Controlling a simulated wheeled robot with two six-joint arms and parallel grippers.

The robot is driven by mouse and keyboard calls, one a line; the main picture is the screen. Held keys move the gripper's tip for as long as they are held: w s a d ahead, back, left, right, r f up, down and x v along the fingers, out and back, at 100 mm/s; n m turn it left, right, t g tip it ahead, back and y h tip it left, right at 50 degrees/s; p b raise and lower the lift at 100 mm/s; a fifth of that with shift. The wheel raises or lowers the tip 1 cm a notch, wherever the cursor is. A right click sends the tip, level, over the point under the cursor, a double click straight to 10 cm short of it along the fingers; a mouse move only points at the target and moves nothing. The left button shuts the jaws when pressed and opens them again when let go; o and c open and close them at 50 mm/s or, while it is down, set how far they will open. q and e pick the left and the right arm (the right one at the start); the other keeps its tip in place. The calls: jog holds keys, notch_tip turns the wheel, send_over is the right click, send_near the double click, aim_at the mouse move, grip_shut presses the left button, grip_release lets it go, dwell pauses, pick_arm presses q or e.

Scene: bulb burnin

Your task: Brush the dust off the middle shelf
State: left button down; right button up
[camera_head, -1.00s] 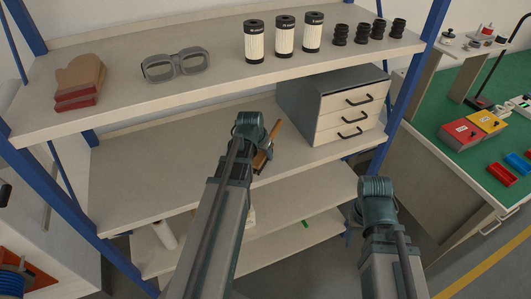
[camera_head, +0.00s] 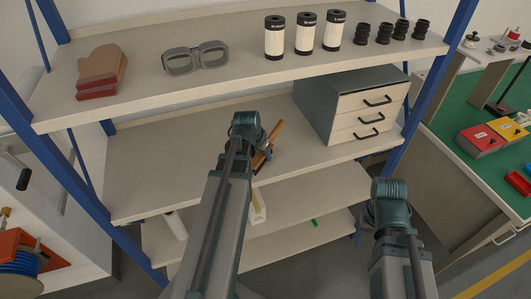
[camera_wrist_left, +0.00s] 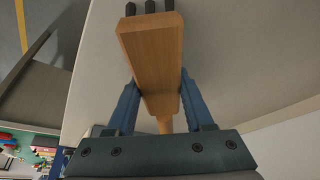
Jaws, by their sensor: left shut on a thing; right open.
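The middle shelf (camera_head: 150,185) is a pale board in a blue-framed rack; I cannot make out dust on it. My left gripper (camera_head: 263,155) is over this shelf, left of the drawer unit, partly hidden by its own wrist. It is shut on a wooden brush (camera_head: 273,138). In the left wrist view the brush (camera_wrist_left: 155,60) lies between the two blue fingers (camera_wrist_left: 158,105), with dark tufts at its far end. I cannot tell whether the tufts touch the shelf. My right gripper (camera_head: 372,220) is right of the rack's lower shelves, mostly hidden by its wrist.
A grey drawer unit (camera_head: 318,103) stands at the middle shelf's right end. The upper shelf (camera_head: 235,80) holds gloves (camera_head: 102,70), goggles (camera_head: 195,58), white canisters (camera_head: 304,35) and black parts. Blue posts (camera_head: 440,60) bound the rack. A green-topped bench (camera_head: 455,115) stands at right.

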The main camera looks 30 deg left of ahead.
aim_at(288, 151)
pick_arm(q)
jog(key=shift+s+a+r, duration=0.1)
jog(key=shift+s+a, duration=0.65)
jog(key=shift+s, duration=0.15)
jog(key=shift+f, duration=0.2)
jog(key=shift+w+d, duration=0.15)
jog(key=shift+w+d+r, duration=0.1)
jog(key=shift+w+d, duration=0.95)
jog(key=shift+w, duration=0.25)
jog(key=shift+w+d, duration=1.35)
jog(key=shift+w, duration=0.1)
jog(key=shift+w+d, duration=1.3)
jog(key=shift+w, duration=0.3)
jog(key=shift+r, duration=0.1)
notch_tip(288, 151, up, 6)
jog(key=p, duration=0.6)
jog(key=shift+s, duration=0.1)
